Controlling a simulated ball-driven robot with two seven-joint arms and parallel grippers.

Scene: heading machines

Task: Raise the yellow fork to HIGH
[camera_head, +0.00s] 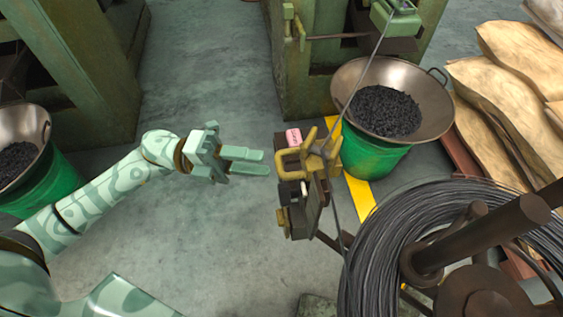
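The yellow fork (289,163) is a looped yellow piece near the middle of the view. It sits at the top of a small post-mounted mechanism (300,212), close to a wire that runs down past it. My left gripper (266,163) reaches in from the left with its fingers pointing right at the fork. Its two fingers are a little apart with nothing between them. The fingertips appear just short of the fork's left side; whether they touch cannot be told. My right gripper is not in view.
A large wire coil (375,265) on a dark reel fills the lower right. A pan of dark pieces (348,82) rests on a green bucket (372,155) behind the fork. Green machines (75,90) stand at the back. Sacks (505,75) lie at right.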

